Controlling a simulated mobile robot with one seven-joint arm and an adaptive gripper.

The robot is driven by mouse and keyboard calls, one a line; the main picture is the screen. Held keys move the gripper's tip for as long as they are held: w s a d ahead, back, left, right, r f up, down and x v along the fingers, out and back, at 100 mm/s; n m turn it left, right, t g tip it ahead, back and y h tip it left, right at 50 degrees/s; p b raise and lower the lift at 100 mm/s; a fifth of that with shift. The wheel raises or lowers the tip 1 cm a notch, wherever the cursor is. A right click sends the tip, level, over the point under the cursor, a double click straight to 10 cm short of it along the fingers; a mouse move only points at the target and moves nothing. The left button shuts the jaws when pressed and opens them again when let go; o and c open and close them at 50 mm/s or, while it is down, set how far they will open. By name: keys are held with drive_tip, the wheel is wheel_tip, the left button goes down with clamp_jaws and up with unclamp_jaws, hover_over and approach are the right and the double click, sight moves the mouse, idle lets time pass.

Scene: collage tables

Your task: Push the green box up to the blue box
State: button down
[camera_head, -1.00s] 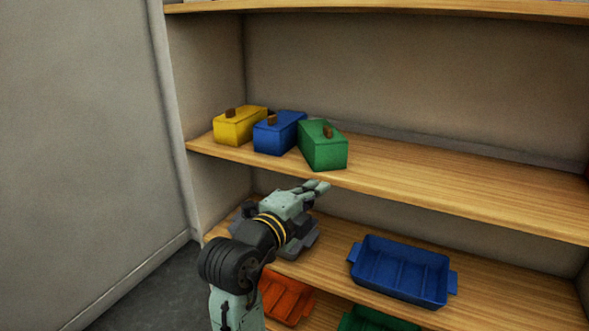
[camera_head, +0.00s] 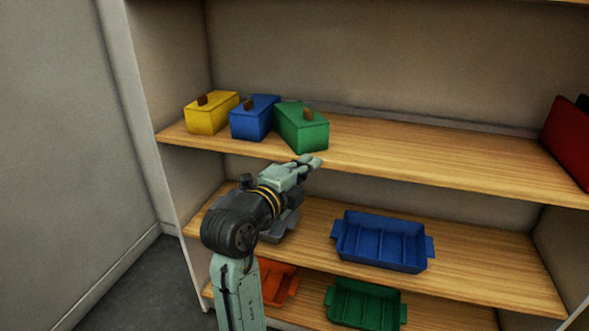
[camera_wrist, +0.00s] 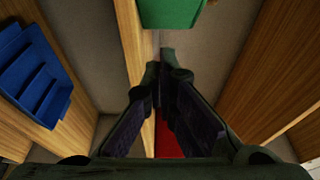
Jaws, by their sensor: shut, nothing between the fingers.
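The green box (camera_head: 301,127) stands at an angle on the upper shelf, near its front edge, with a brown knob on top. The blue box (camera_head: 254,118) stands just left of it; in the head view they look very close, touching at the back or nearly so. My gripper (camera_head: 312,162) is shut and empty, in front of the shelf edge and just below the green box, apart from it as far as I can tell. In the wrist view, the green box (camera_wrist: 170,12) shows at the top, beyond the closed fingertips (camera_wrist: 167,55).
A yellow box (camera_head: 211,112) stands left of the blue box. The upper shelf (camera_head: 430,155) is clear to the right, up to a red object (camera_head: 570,143). Below are a blue tray (camera_head: 383,241), a green tray (camera_head: 366,304) and an orange tray (camera_head: 279,283).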

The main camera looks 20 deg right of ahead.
sight(305, 146)
drive_tip(key=shift+w+d+p, duration=0.25)
drive_tip(key=shift+w+d, duration=0.05)
drive_tip(key=shift+w, duration=0.6)
drive_tip(key=shift+w+d+p, duration=0.3)
drive_tip(key=shift+w+d, duration=0.05)
drive_tip(key=shift+w, duration=0.55)
drive_tip(key=shift+w+d+p, duration=0.25)
drive_tip(key=shift+w+d, duration=0.05)
drive_tip(key=shift+w, duration=0.6)
drive_tip(key=w+b, duration=0.2)
drive_tip(key=w, duration=0.1)
drive_tip(key=shift+w+d+f, duration=0.1)
drive_tip(key=shift+w+f, duration=0.05)
drive_tip(key=shift+w, duration=0.3)
drive_tip(key=shift+s+d, duration=0.1)
drive_tip(key=shift+s, duration=0.05)
